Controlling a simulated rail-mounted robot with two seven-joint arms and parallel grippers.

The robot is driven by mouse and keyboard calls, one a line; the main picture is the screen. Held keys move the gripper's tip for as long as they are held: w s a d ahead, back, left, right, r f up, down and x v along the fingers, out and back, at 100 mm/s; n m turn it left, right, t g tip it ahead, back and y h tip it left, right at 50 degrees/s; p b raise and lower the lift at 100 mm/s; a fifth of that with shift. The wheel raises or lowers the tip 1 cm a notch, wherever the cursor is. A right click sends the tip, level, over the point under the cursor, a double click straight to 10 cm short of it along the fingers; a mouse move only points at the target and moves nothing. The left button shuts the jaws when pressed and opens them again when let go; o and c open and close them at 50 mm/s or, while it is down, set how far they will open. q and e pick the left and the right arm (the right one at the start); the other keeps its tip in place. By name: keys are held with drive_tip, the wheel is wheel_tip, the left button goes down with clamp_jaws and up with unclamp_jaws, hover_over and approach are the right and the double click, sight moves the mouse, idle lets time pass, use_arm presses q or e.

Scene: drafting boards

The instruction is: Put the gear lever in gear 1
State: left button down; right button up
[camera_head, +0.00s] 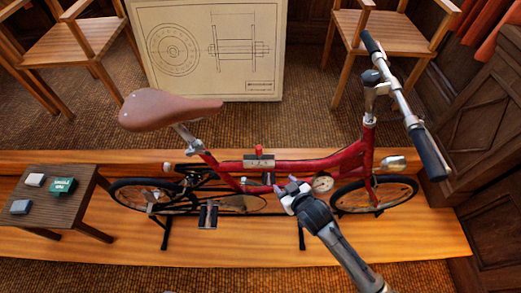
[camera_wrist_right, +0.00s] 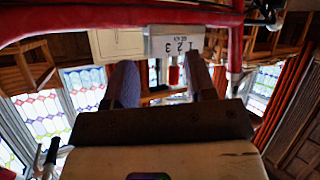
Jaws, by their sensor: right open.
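The red gear lever (camera_head: 259,150) stands up from a pale gear box (camera_head: 258,161) on the top tube of a red bicycle (camera_head: 310,165). In the right wrist view the gear box (camera_wrist_right: 172,44) shows the numbers 1, 2 and 3 upside down, and the red lever (camera_wrist_right: 174,75) appears between my finger outlines. I cannot tell which number the lever is at. My right gripper (camera_head: 288,188) is open, in front of the tube and to the lower right of the lever. It also shows in the right wrist view (camera_wrist_right: 163,78). It appears apart from the lever. My left gripper is not in view.
The bicycle stands on a wooden platform (camera_head: 350,248), with a brown saddle (camera_head: 165,108) and handlebars (camera_head: 400,100). A small table (camera_head: 50,205) with several little boxes is at left. A drawing board (camera_head: 210,50) and chairs stand behind.

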drive_tip(key=t+y, duration=0.4)
approach(261, 152)
drive_tip(key=shift+m, duration=0.4)
drive_tip(key=b+x, duration=0.3)
drive_tip(key=x, duration=1)
drive_tip(key=shift+r, duration=0.1)
drive_tip(key=shift+c, duration=0.3)
clamp_jaws()
